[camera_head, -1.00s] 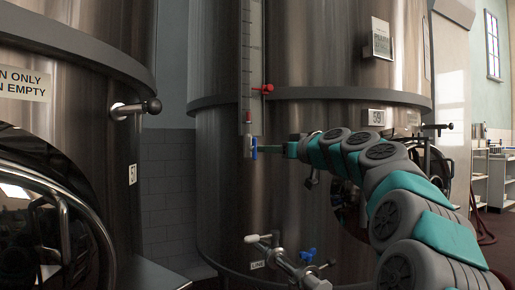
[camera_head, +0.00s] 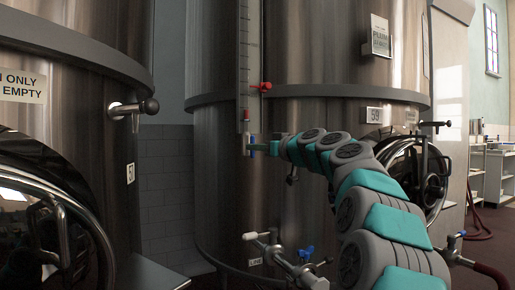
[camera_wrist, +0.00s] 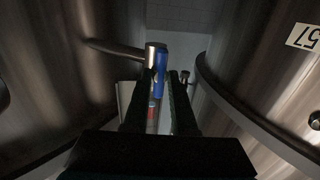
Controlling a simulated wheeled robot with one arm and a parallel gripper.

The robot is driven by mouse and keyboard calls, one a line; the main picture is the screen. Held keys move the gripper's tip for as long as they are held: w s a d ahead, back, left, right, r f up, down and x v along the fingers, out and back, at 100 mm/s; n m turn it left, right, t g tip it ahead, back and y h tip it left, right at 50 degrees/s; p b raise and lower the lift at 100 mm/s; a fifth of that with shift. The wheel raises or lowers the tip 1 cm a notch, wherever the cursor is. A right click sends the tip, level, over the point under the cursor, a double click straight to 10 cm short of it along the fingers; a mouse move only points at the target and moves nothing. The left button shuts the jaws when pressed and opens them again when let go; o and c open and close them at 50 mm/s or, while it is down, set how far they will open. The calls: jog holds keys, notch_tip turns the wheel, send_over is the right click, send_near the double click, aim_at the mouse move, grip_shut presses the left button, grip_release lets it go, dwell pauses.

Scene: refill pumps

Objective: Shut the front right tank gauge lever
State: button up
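The gauge valve (camera_head: 246,146) is a small silver fitting at the foot of the tall sight gauge (camera_head: 244,70) on the right tank (camera_head: 310,190), labelled 59. Its blue lever (camera_head: 251,145) stands upright along the valve. In the wrist view the blue lever (camera_wrist: 161,68) lies beside the silver valve body (camera_wrist: 150,56). My gripper (camera_head: 268,148) is at the lever from the right. In the wrist view my gripper (camera_wrist: 160,90) is open, with dark fingers either side of the lever. A gap shows beside the right finger; contact on the left cannot be told.
A red lever (camera_head: 262,87) sits higher on the gauge. Below are a pipe with a white-handled valve (camera_head: 265,240) and another blue handle (camera_head: 306,254). The left tank (camera_head: 95,180), labelled 57, has a protruding tap (camera_head: 135,108). A round hatch (camera_head: 420,175) is behind my arm.

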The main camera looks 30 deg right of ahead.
grip_shut()
dwell(0.4)
jog(key=shift+a+f+m+t+h+p, duration=0.15)
jog(key=shift+m+t+h, duration=0.35)
jog(key=shift+m, duration=2.85)
jog(key=shift+d+f+m+t+h+p, duration=0.1)
jog(key=shift+m+t+h+p, duration=0.35)
jog(key=shift+m, duration=2.85)
jog(key=shift+a+f+m+t+h, duration=0.1)
jog(key=shift+m+t+h, duration=0.4)
jog(key=shift+m, duration=2.85)
jog(key=shift+o, duration=2.1)
grip_release()
